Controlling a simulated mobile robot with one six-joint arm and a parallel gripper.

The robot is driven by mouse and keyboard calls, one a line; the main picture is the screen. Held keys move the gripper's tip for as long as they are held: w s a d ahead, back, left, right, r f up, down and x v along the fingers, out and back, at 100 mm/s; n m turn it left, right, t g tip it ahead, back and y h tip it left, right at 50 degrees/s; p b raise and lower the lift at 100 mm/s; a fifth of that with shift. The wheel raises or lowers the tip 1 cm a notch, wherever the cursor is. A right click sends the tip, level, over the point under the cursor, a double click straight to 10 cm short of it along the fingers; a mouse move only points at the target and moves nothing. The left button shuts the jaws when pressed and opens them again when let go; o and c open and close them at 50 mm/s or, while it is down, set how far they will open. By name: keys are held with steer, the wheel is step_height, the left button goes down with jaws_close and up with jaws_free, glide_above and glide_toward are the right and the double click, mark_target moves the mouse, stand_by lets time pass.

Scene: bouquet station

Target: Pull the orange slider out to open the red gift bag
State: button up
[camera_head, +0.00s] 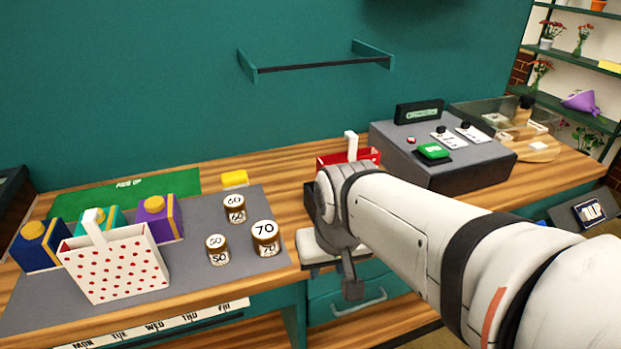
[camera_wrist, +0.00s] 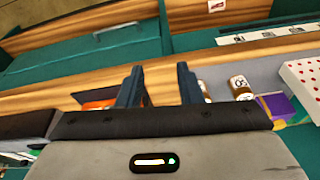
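The red gift bag (camera_head: 368,156) stands on the wooden counter behind my wrist, with a white handle (camera_head: 351,143) on top. My arm hides its lower part in the head view. In the wrist view an orange piece (camera_wrist: 100,104) shows low beside the left finger, partly hidden by the finger and my gripper's body; it may be the slider. My gripper (camera_wrist: 159,70) has its two dark blue fingers spread apart, with only counter visible between them. I cannot tell whether the left finger touches the orange piece.
Several numbered jars (camera_head: 265,238) stand on a grey mat (camera_head: 215,287), left of my wrist. A white bag with red dots (camera_head: 115,264) and several boxes (camera_head: 158,217) stand farther left. A grey console (camera_head: 440,160) stands to the right. A drawer handle (camera_head: 358,305) is below the counter.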

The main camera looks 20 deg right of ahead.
steer(key=w+d+f+m+g+p, duration=0.1)
steer(key=w+d+m+p, duration=0.1)
steer(key=w+d+m, duration=0.6)
steer(key=w+d+m+p, duration=0.1)
steer(key=w+d+m, duration=0.4)
steer(key=w+m, duration=0.35)
steer(key=f, duration=0.2)
steer(key=w+f, duration=0.1)
steer(key=f, duration=0.2)
steer(key=w+f+p, duration=0.1)
steer(key=f, duration=0.1)
steer(key=shift+f, duration=0.3)
steer(key=shift+c, duration=0.5)
jaws_close()
